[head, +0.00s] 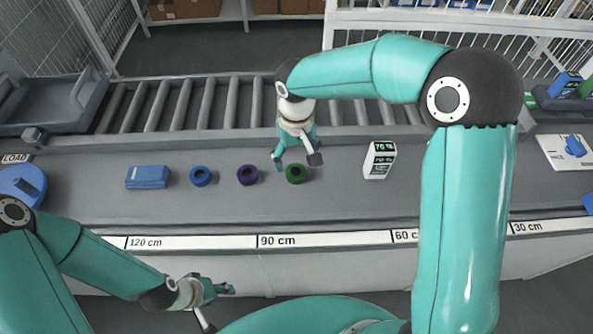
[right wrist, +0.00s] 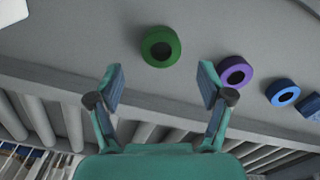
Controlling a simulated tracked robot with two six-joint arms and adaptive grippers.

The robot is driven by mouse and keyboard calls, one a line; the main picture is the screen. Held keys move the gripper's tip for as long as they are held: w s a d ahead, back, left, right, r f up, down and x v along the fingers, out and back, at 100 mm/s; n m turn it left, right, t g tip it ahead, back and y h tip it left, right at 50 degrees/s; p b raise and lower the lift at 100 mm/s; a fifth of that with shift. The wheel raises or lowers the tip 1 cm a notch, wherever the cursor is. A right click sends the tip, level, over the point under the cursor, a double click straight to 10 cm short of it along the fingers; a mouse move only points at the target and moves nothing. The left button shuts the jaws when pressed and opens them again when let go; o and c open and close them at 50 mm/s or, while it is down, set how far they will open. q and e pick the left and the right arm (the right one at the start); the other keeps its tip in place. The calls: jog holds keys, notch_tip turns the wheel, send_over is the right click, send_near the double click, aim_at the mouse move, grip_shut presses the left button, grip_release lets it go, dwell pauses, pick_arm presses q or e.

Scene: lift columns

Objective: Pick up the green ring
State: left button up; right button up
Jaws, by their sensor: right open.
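The green ring (head: 296,173) lies flat on the grey worktop, to the right of a purple ring (head: 248,175) and a blue ring (head: 201,176). My right gripper (head: 297,161) is open and empty, just behind and above the green ring. In the right wrist view the green ring (right wrist: 161,46) is beyond the gap between the open fingertips (right wrist: 160,80). The purple ring (right wrist: 235,71) is close to one finger there. My left gripper (head: 217,304) is in front of the worktop, low at the bottom; its finger opening is unclear.
A blue block (head: 148,177) lies left of the rings. A white labelled box (head: 379,160) stands right of the green ring. A roller conveyor (head: 215,105) runs behind the worktop, with a grey tray (head: 50,105) at left. The worktop's front strip is clear.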

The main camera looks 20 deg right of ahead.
aim_at(296, 169)
notch_tip(296, 169, down, 4)
jog(key=shift+a+f+p, duration=0.1)
jog(key=shift+p, duration=0.65)
jog(key=shift+f, duration=0.5)
jog(key=c, duration=1.3)
